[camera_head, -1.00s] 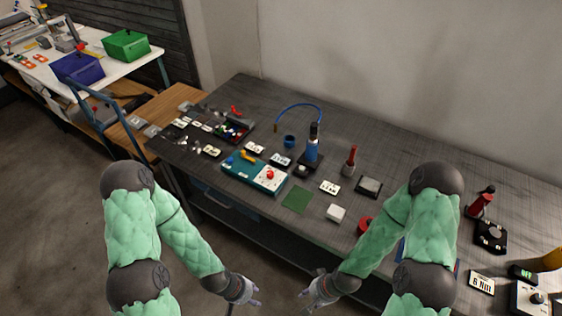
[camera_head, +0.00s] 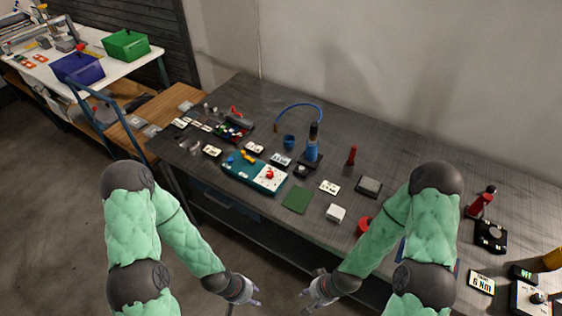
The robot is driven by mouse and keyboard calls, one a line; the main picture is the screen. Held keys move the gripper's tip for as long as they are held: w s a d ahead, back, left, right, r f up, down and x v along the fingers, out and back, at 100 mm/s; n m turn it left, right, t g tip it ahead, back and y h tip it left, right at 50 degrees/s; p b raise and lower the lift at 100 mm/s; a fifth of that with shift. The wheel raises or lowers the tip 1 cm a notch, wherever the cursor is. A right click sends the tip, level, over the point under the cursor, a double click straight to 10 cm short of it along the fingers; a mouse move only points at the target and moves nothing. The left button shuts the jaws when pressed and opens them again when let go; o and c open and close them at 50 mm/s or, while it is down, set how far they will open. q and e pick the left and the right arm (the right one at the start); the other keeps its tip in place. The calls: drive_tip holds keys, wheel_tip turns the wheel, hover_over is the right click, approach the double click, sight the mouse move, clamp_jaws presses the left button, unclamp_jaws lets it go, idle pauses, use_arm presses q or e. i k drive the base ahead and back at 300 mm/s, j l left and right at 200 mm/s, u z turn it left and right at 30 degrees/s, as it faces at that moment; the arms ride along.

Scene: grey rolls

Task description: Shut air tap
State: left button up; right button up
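A teal box (camera_head: 240,174) lies on the dark workbench, left of the middle. A yellow lever (camera_head: 248,156) sits at its back edge, and a red knob (camera_head: 269,174) stands on its white plate. I cannot tell for sure which part is the air tap, or whether it is open. A blue hose (camera_head: 300,106) arches behind the box beside a blue and black upright tool (camera_head: 312,143). My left gripper (camera_head: 252,296) and my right gripper (camera_head: 308,298) hang low in front of the bench, apart from everything on it. Their fingers are too small to read.
The workbench (camera_head: 400,150) also holds a green mat (camera_head: 297,200), a white block (camera_head: 335,212), a red upright tool (camera_head: 352,155) and a grey pad (camera_head: 368,186). My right arm covers part of the front edge. A blue bin (camera_head: 78,68) and green bin (camera_head: 126,45) stand on a far table.

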sight(244, 155)
drive_tip(key=i+j+z, duration=0.15)
drive_tip(key=j, duration=0.25)
drive_tip(key=i+j+z, duration=0.1)
drive_tip(key=j, duration=0.35)
drive_tip(key=i+j+z, duration=0.15)
drive_tip(key=j, duration=0.3)
drive_tip(key=i+j+z, duration=0.15)
drive_tip(key=j, duration=0.3)
